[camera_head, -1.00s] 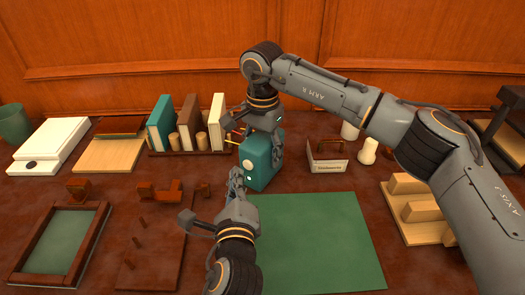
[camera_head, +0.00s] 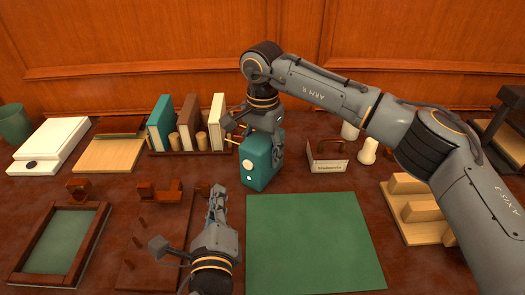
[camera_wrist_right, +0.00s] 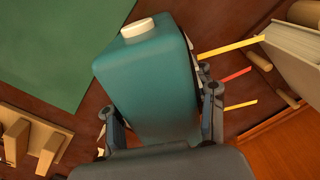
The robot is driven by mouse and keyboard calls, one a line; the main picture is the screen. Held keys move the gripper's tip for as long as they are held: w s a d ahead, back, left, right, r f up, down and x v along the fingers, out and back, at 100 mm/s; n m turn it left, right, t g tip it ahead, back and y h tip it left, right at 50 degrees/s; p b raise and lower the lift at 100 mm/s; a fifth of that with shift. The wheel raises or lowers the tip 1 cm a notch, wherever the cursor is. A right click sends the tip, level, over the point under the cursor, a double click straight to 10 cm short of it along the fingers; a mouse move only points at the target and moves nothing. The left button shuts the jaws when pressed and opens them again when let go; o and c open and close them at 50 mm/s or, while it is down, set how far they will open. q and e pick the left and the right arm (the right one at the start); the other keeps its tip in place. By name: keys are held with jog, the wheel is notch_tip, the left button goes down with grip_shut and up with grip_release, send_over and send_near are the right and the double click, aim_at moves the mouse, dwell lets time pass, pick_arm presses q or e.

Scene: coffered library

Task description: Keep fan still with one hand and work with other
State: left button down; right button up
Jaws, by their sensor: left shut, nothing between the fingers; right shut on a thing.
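The fan is a teal box (camera_head: 256,165) with a cream round knob and a small pale button on its front face. It stands upright on the desk behind the green mat. My right gripper (camera_head: 264,126) reaches down from above and is shut on the fan. In the right wrist view the fan (camera_wrist_right: 150,85) sits between the two fingers, with yellow and red strips sticking out from its far side. My left gripper (camera_head: 218,195) is shut and empty, in front of the fan and left of it, clear of it.
The green mat (camera_head: 314,240) is bare. Books (camera_head: 160,123) stand in a rack behind the fan, left. A small sign (camera_head: 327,166) stands to the right. A wooden pegboard (camera_head: 150,250) and a framed tray (camera_head: 60,245) lie front left. Wooden blocks (camera_head: 415,210) sit at right.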

jog(key=o, duration=1.4)
